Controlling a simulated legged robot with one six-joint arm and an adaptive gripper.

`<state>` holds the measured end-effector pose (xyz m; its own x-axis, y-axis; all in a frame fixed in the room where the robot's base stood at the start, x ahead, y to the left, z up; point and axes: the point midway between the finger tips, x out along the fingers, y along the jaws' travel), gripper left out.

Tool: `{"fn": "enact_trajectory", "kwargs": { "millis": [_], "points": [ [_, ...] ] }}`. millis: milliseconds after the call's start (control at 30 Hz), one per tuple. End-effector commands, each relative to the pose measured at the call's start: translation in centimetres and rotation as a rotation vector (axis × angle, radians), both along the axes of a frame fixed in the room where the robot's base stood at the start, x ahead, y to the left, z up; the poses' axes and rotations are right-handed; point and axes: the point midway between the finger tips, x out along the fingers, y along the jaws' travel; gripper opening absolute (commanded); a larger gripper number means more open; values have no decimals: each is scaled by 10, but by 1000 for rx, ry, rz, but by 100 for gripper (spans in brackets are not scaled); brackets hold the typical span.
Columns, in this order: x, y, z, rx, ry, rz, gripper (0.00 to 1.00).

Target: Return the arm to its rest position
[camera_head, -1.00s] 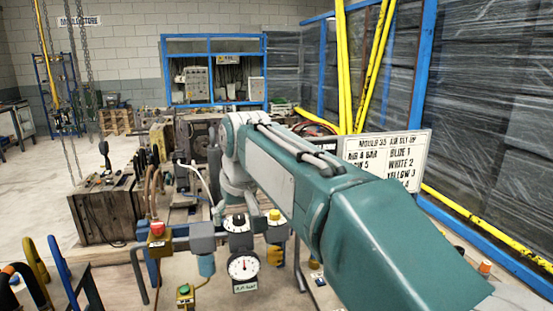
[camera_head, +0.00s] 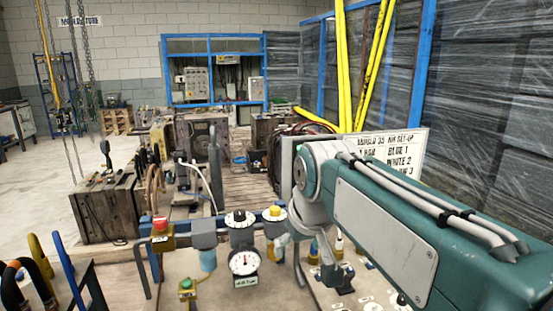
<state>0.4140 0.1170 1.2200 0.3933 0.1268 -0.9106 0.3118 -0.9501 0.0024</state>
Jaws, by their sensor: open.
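My arm reaches in from the lower right in the head view, a teal and grey link with its wrist (camera_head: 307,172) near the middle right. My gripper (camera_head: 287,250) hangs below the wrist, small and partly hidden by it, over the work area right of the round gauge. It is open, and I see nothing held in it.
A panel with a round gauge (camera_head: 243,262), knobs and a red button box (camera_head: 159,228) stands left of the gripper. A white sign (camera_head: 405,150) is behind the arm. A wooden crate (camera_head: 108,212) stands at left. Clear floor (camera_head: 40,185) lies far left.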

Motion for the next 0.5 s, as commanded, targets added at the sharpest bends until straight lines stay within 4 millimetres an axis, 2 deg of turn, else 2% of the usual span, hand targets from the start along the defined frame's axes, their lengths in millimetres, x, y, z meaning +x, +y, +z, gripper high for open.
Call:
{"fn": "enact_trajectory", "kwargs": {
  "millis": [33, 200, 400, 500],
  "points": [
    [-16, -17, -5, 2, -8, -33, 85],
    [-67, -61, -33, 7, -30, -134, 85],
    [-126, -98, -78, 10, -51, -244, 85],
    [-147, -109, -98, 11, -59, -286, 85]
  ]
}}
